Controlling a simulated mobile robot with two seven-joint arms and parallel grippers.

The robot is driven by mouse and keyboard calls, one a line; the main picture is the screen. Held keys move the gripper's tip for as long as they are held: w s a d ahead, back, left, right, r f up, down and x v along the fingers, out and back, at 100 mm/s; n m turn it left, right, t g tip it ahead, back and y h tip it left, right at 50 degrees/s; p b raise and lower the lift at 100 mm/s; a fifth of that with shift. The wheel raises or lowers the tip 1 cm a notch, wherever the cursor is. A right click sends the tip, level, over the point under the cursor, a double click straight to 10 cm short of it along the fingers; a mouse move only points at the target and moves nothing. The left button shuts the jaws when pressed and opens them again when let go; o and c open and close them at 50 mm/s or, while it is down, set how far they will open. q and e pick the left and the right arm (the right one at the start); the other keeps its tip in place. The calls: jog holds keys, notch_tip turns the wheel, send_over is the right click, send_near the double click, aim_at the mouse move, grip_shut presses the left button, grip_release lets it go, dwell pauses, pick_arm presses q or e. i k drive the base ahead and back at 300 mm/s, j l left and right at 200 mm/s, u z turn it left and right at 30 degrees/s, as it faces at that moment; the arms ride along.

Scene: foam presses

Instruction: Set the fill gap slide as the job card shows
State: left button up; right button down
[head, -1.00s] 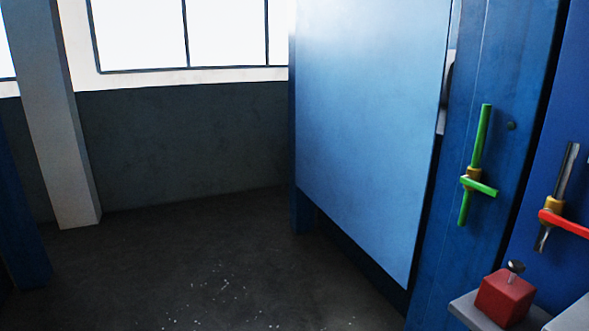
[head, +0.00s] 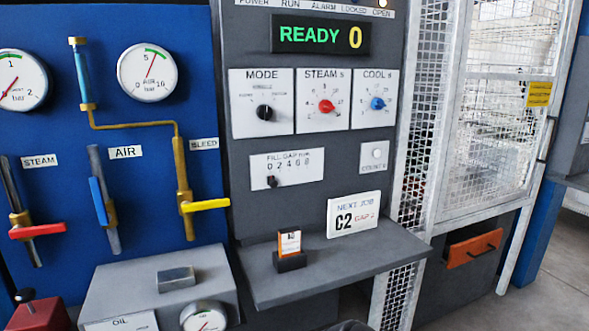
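The fill gap slide (head: 272,182) is a small black knob on a white plate marked FILL GAP (head: 300,166), with a number scale above it. The knob sits towards the left part of the plate, below the low end of the scale. The job card (head: 354,214) is a white sign standing tilted on the grey shelf. Neither of my grippers is in view.
The grey shelf (head: 335,270) juts out below the panel, with an orange-and-white block in a black holder (head: 289,250) on it. Mode, steam and cool dials sit above. A mesh guard (head: 490,110) stands right; valves and gauges left.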

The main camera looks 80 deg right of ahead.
aim_at(271, 182)
jog(key=z, duration=2.55)
